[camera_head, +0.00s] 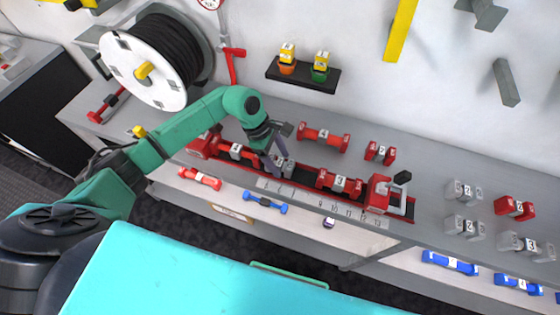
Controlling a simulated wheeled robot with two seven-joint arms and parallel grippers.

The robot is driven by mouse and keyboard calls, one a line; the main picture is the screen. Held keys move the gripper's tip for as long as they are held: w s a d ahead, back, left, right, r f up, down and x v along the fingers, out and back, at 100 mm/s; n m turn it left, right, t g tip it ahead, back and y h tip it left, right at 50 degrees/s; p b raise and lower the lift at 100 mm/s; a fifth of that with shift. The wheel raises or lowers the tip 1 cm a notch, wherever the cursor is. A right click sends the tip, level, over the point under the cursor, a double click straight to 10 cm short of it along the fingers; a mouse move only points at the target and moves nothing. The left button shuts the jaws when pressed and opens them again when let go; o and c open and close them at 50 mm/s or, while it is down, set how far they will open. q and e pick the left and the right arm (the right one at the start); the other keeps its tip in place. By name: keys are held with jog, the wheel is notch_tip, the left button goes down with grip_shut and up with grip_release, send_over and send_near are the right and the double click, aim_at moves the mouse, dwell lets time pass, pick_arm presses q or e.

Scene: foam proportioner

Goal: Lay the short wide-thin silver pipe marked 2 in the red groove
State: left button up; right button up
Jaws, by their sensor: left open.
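The red groove (308,178) is a long red-and-dark rail on the grey bench, with red end blocks. In it lie a red pipe (237,151) at left, a silver piece (286,168) in the middle and a red pipe marked 4 (340,184) at right. My left gripper (274,163) is open, pointing down at the silver piece; its fingers partly cover it, so I cannot read its mark or tell whether they touch it. Two short silver pipes marked 2, one farther back (466,191) and one nearer (465,227), lie on the right of the bench. My right gripper is not in view.
A red pipe marked 4 (323,137) and a short red one (380,152) lie behind the groove. A silver pipe marked 3 (525,245) lies at far right. Blue pipes (265,202) lie below the bench edge. A hose reel (148,65) stands at back left.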

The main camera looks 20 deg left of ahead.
pick_arm(q)
jog(key=b+v, duration=0.3)
jog(key=v, duration=0.8)
jog(key=shift+b, duration=0.35)
